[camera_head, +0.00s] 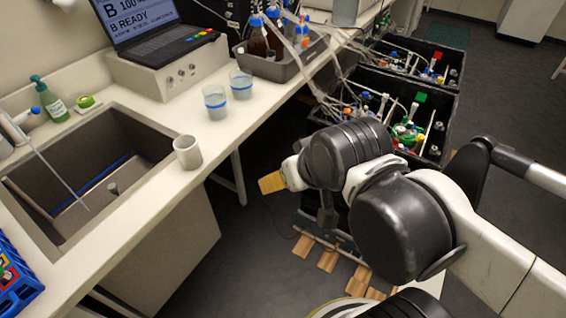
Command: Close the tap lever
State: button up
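The tap (14,128) stands at the left edge, behind the sink (60,238). It has a pale body, and a short lever (25,116) with a blue tip sticks out at its top. A thin grey line runs from the tap down into the sink; I cannot tell whether it is the spout or water. My gripper (272,183) is at the end of my arm in the middle of the picture, over the floor and right of the counter, well apart from the tap. Only a tan part of its end shows, and its opening is hidden.
A white mug (187,152) stands at the sink's right edge, with two cups (215,102) behind it. A green-topped soap bottle (50,100) and a green round item (85,102) stand behind the sink. A blue rack (16,284) is front left. Black crates (440,160) stand right.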

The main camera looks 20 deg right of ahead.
aim_at(35, 111)
jog(key=i+j+u, duration=0.1)
jog(key=i+j, duration=0.55)
jog(key=i, duration=0.15)
